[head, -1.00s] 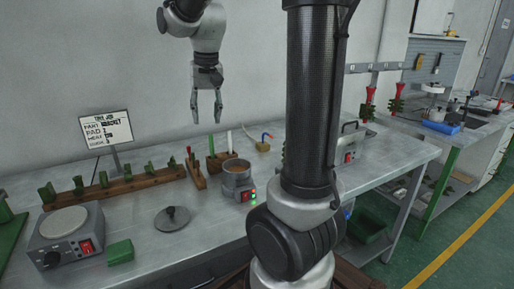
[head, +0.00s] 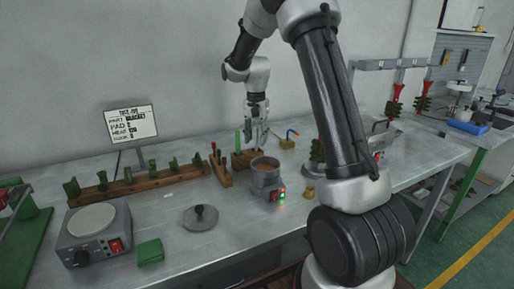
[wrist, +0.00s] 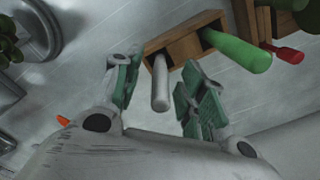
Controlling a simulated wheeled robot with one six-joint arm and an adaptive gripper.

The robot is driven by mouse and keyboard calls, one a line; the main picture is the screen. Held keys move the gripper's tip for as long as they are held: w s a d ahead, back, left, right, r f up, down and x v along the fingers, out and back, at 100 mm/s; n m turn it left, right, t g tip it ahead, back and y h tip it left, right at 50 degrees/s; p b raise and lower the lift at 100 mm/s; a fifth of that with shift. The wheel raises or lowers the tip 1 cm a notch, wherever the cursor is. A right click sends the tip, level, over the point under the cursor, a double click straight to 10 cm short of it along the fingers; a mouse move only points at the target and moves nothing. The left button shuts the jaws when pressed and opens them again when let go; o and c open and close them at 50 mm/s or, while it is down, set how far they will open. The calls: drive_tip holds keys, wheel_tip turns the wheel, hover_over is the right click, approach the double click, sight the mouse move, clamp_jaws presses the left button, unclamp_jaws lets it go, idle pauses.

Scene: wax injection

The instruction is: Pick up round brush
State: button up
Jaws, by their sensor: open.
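A wooden block holder (head: 243,159) stands on the bench, with a green handle (head: 238,141) rising from its left side. In the wrist view the block (wrist: 178,42) holds a pale grey-white handle (wrist: 161,90) and the green handle (wrist: 239,51). The brush heads are not visible, so I cannot tell by shape which handle is the round brush. My gripper (head: 261,144) is open and points down over the right side of the block. In the wrist view the pale handle is between my open fingers (wrist: 160,72), with gaps on both sides. The green handle is outside them.
A round pot (head: 266,178) with a lit base stands in front of the block. A small wooden rack (head: 221,168) with a red-tipped tool is just left. A lid (head: 200,218), a hot plate (head: 92,233) and a green block (head: 150,252) lie nearer the front.

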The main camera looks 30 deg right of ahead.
drive_tip(key=shift+f, duration=0.55)
clamp_jaws()
drive_tip(key=shift+r, duration=0.1)
wheel_tip(320, 180, up, 10)
drive_tip(key=shift+f, duration=0.1)
